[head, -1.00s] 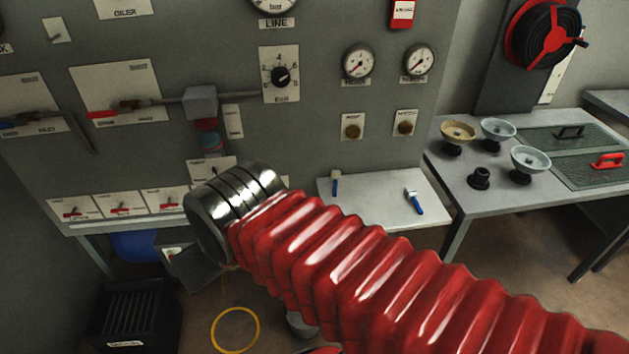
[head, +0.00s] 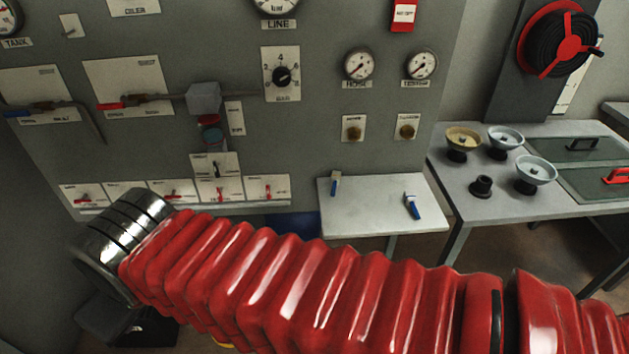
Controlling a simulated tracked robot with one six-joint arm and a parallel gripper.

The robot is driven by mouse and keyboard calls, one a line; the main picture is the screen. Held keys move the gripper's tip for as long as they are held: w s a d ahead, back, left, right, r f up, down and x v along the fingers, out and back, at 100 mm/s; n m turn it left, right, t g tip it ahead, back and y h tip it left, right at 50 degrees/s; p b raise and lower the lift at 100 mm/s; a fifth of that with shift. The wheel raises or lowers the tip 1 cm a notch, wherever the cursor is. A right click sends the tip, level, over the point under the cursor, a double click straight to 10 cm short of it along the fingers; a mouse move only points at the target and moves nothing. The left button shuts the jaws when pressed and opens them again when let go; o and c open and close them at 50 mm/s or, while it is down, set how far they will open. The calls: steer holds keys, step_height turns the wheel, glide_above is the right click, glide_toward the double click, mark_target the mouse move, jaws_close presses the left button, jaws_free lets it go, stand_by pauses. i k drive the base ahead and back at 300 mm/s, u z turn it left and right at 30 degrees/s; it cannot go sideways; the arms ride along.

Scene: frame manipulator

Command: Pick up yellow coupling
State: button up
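A yellowish, bowl-shaped coupling (head: 463,138) stands on a dark base at the back left of the grey table on the right. Two similar pale grey-blue pieces (head: 504,138) (head: 535,170) stand beside it. My red ribbed arm crosses the lower picture and ends in a metal cuff at the lower left, far from the yellowish coupling. A dark grey part just below the cuff seems to be my gripper (head: 102,314). Its fingers cannot be made out, so its opening is unclear.
A small black piece (head: 482,187) stands at the front left of the grey table (head: 462,208). Green panels with handles lie on its right. A white shelf (head: 375,216) with two blue-handled tools juts from the gauge panel (head: 310,130), between my cuff and the table.

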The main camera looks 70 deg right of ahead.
mark_target(335, 177)
steer(key=u, duration=1.4)
steer(key=k, duration=2)
steer(key=z, duration=0.75)
